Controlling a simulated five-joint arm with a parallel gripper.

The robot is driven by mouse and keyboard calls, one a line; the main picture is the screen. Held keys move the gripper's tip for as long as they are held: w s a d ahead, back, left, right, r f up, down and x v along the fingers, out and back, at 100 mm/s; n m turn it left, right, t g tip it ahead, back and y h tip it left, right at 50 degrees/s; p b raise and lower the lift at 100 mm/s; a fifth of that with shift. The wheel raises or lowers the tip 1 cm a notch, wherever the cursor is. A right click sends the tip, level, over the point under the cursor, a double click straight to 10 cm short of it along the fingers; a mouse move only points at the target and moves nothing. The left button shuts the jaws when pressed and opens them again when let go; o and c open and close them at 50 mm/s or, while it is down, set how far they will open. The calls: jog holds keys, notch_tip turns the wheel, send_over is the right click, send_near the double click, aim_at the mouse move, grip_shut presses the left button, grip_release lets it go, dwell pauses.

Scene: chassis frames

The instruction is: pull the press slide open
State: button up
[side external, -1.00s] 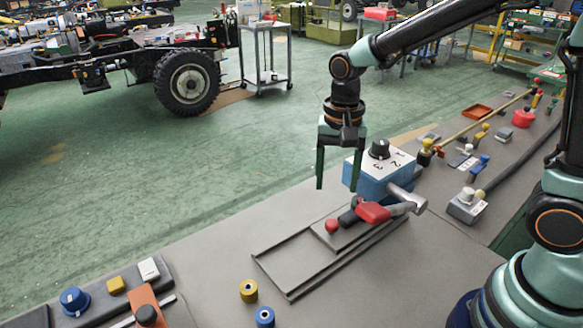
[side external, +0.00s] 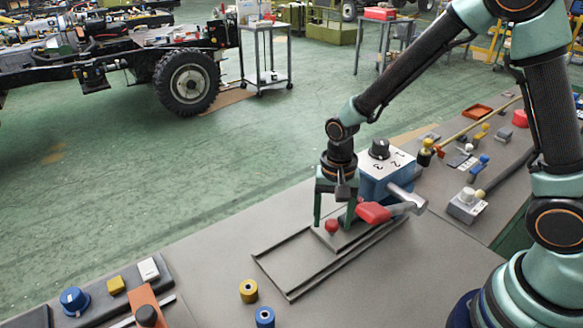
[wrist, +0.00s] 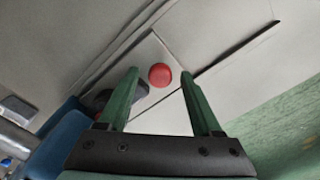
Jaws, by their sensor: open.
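The press slide is a flat grey plate (wrist: 175,118) with a round red knob (side external: 332,226) on it. It sits at the far end of a railed track (side external: 290,262), near the blue press box (side external: 380,177). My gripper (side external: 334,219) is open, pointing down over the knob. In the wrist view the red knob (wrist: 160,75) shows between the two green fingertips (wrist: 159,77), with a gap on each side. Neither finger visibly touches it. Part of the plate is hidden by the fingers in the side view.
A red-capped lever (side external: 373,212) and a grey cylinder (side external: 407,197) lie close to the right of my gripper. The near part of the track is empty. A yellow roller (side external: 249,291) and a blue roller (side external: 265,316) stand beside its near end.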

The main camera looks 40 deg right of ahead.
grip_shut()
jog(key=shift+r, duration=0.1)
dwell(1.2)
